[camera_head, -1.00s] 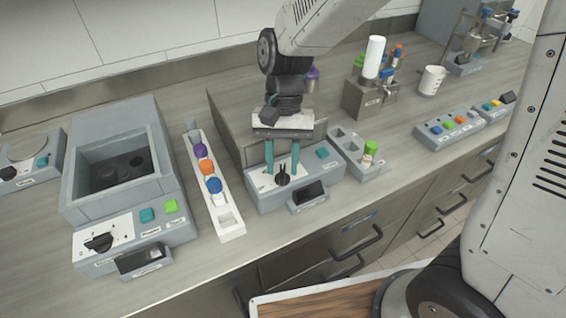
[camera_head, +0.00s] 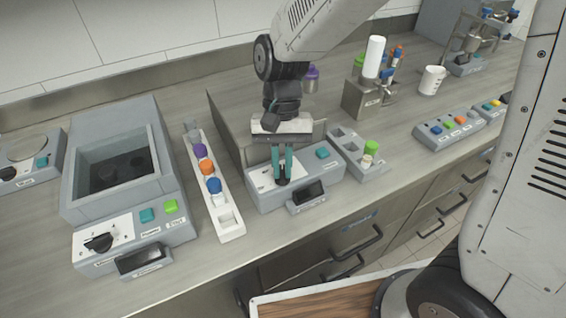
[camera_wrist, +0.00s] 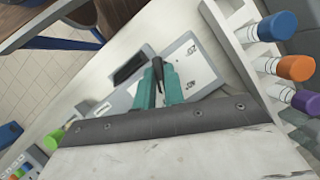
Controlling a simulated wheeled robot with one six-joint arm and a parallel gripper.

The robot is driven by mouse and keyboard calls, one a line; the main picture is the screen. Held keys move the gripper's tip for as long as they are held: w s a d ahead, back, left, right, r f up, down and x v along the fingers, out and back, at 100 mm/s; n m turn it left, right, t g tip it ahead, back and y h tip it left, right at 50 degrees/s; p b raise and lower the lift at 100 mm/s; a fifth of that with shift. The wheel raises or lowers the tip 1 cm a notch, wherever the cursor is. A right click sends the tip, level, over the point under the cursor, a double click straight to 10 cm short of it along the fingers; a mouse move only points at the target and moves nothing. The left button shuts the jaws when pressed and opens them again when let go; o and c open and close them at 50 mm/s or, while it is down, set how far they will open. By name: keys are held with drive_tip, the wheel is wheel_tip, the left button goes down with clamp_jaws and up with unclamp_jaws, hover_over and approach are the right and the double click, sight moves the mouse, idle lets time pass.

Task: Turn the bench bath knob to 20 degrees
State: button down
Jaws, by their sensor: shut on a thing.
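My gripper (camera_head: 282,168) points down over the front panel of the grey middle unit (camera_head: 262,203). Its teal fingers are shut on a black knob (camera_head: 283,181) on the white dial plate. In the wrist view the knob (camera_wrist: 158,74) shows as a dark strip between the fingertips (camera_wrist: 160,86). The fingers hide most of the knob, so I cannot read its angle. A second grey unit (camera_head: 185,227) with an open well stands at the left and has its own black knob (camera_head: 99,243). The labels are too small to tell which unit is the bench bath.
A white rack (camera_head: 230,228) with purple, orange and blue capped vials stands left of the middle unit. A grey rack (camera_head: 352,158) with a green capped vial stands close on its right. A small dark display (camera_head: 309,192) sits at the unit's front edge, near the bench edge.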

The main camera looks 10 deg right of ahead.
drive_tip(key=n+h, duration=0.1)
drive_tip(key=n, duration=0.2)
drive_tip(key=n+h, duration=0.1)
drive_tip(key=n, duration=0.2)
drive_tip(key=shift+a, duration=0.2)
drive_tip(key=n+t+h, duration=0.1)
drive_tip(key=n, duration=0.2)
drive_tip(key=n+h, duration=0.1)
drive_tip(key=n, duration=0.2)
drive_tip(key=shift+s+a+t, duration=0.1)
drive_tip(key=shift+s+t, duration=0.05)
drive_tip(key=shift+t, duration=0.25)
drive_tip(key=n+t, duration=0.1)
drive_tip(key=n, duration=0.1)
drive_tip(key=n+t+h, duration=0.1)
drive_tip(key=n, duration=0.2)
drive_tip(key=shift+s+n, duration=0.1)
drive_tip(key=shift+n, duration=0.2)
drive_tip(key=n+t, duration=0.1)
drive_tip(key=n, duration=0.1)
drive_tip(key=n+t, duration=0.1)
drive_tip(key=n, duration=0.2)
drive_tip(key=shift+s, duration=0.15)
drive_tip(key=shift+n, duration=0.4)
drive_tip(key=c, duration=1.5)
unclamp_jaws()
